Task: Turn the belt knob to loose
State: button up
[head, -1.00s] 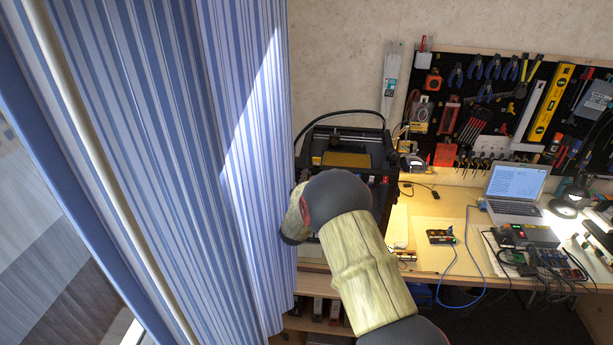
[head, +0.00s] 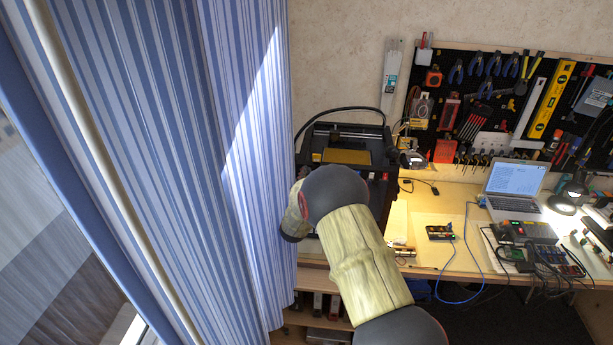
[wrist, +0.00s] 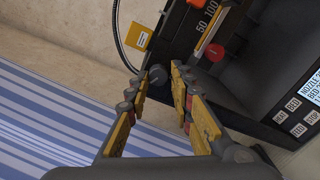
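The black 3D printer (head: 345,143) stands on the bench in the head view, partly behind my arm. In the wrist view its dark side (wrist: 255,75) fills the right. A dark round knob (wrist: 158,75) shows between the fingertips of my gripper (wrist: 160,72). I cannot read a marking on this knob or tell whether the fingers touch it. My gripper is open, with a finger on each side of the knob. My gripper is hidden in the head view.
A striped blue curtain (head: 210,150) hangs close left of my arm. A yellow tag (wrist: 138,36) and a black cable are near the fingertips. A laptop (head: 516,187), lamp (head: 565,200) and pegboard (head: 500,95) stand to the right.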

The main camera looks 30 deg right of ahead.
jog(key=o, duration=0.3)
jog(key=shift+r, duration=0.1)
jog(key=shift+o, duration=0.2)
jog(key=v, duration=1.2)
